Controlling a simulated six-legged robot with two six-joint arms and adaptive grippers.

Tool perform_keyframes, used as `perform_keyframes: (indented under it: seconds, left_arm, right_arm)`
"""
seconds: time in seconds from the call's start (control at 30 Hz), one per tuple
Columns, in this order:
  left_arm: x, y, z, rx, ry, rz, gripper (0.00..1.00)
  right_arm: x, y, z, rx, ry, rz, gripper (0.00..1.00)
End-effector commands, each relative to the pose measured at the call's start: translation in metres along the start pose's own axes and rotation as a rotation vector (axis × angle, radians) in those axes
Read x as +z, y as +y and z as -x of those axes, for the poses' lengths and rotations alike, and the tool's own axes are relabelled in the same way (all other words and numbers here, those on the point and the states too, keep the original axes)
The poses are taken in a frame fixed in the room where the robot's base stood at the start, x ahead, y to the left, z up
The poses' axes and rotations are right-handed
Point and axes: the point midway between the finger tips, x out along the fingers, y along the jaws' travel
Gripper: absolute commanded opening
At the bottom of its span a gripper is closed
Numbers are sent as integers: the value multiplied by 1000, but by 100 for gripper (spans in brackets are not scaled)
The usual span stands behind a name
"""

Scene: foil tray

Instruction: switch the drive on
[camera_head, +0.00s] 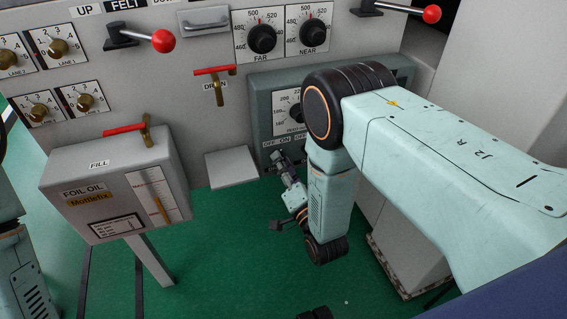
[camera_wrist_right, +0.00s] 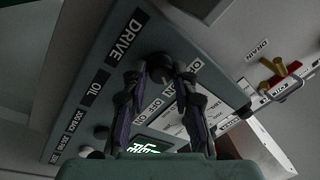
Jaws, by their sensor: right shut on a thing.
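The drive switch is a dark knob (camera_wrist_right: 160,66) beside the DRIVE label (camera_wrist_right: 126,34) on a grey-green control panel, seen in the right wrist view. My right gripper (camera_wrist_right: 161,75) is shut on this knob, with one finger on each side. The fingers hide much of it, so I cannot tell whether it points to OFF or ON. In the head view my right gripper (camera_head: 279,160) reaches the lower part of the panel (camera_head: 258,98), just under the OFF and ON labels. My left gripper is not in view; only part of the left arm shows at the left edge.
The panel also has an OIL label (camera_wrist_right: 95,88) and dark buttons (camera_wrist_right: 101,131). A foil oil box (camera_head: 112,185) on legs stands at the left. A red-handled drain valve (camera_head: 215,78) and a pale ledge (camera_head: 231,167) are left of the panel. Green floor is open below.

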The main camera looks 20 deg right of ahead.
Motion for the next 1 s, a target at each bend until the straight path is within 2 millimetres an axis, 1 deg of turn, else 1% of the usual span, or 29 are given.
perform_keyframes:
  seconds: [0.3, 0.33, 0.6, 0.87, 1.0]
  left_arm:
    - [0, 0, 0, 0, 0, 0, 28]
    - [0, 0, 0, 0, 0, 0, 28]
    - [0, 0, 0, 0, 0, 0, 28]
    - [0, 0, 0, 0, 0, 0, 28]
    - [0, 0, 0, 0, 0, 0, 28]
  right_arm:
    - [0, 0, 0, 1, 1, -3, 0]
    - [0, 0, 0, 1, 1, -3, 28]
    - [0, 0, 0, 1, 0, -2, 51]
    - [0, 0, 0, 0, 0, -1, 51]
    - [-4, -6, -1, -1, 0, -1, 51]
